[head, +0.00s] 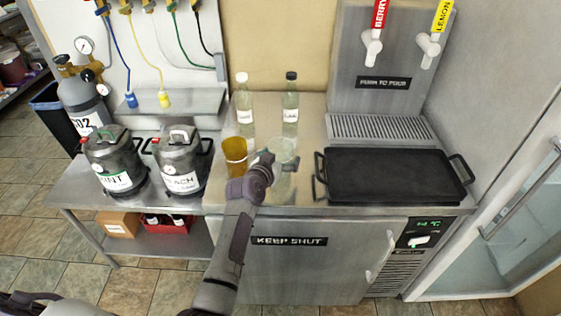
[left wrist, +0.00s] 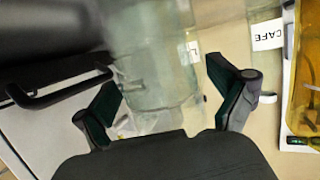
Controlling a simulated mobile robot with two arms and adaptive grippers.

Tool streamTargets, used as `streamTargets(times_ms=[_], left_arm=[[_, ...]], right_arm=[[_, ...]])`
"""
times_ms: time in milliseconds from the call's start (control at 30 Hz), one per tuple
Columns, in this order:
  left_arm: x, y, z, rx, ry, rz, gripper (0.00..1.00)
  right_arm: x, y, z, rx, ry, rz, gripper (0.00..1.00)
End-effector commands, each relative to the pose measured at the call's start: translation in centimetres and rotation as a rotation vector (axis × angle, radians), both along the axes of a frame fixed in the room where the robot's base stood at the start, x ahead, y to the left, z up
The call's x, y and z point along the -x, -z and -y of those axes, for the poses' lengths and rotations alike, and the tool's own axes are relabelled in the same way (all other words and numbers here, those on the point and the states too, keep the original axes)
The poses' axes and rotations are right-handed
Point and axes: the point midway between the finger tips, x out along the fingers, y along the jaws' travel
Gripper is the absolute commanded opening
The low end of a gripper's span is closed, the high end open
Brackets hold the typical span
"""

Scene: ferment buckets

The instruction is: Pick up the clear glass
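The clear glass (head: 284,150) stands on the steel counter, right of an amber glass (head: 235,156), and is partly hidden by my left gripper. My left gripper (head: 271,160) is at the glass's near side in the head view. In the left wrist view, my left gripper (left wrist: 160,82) has its two dark fingers spread. The clear glass (left wrist: 150,88) shows faintly between them, with gaps on both sides; contact cannot be made out. My right gripper is not in view.
Two clear bottles (head: 244,104) (head: 290,106) stand behind the glasses. A black tray (head: 395,174) with handles lies right of the glass. Two dark kegs (head: 112,164) (head: 181,160) stand at the left. The amber glass (left wrist: 308,75) is close at the right in the wrist view.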

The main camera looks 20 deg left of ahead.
Motion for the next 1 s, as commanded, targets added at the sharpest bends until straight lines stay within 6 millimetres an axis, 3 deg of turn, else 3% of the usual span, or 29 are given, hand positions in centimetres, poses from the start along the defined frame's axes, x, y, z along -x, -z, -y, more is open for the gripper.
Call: streamTargets(times_ms=[33, 367, 667, 1000], left_arm=[[0.0, 0.0, 0.0, 0.0, 0.0, 0.0, 0.82], [0.0, 0.0, 0.0, 0.0, 0.0, -0.001, 0.27], [0.0, -0.3, 0.0, -0.001, 0.0, 0.002, 0.26], [-0.6, -2.6, -0.1, -0.002, 0.0, 0.002, 0.26]], right_arm=[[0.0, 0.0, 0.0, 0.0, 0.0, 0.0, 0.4], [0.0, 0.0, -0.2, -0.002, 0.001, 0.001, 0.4], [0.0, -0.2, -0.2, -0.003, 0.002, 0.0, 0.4], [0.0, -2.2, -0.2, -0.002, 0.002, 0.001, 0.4]])
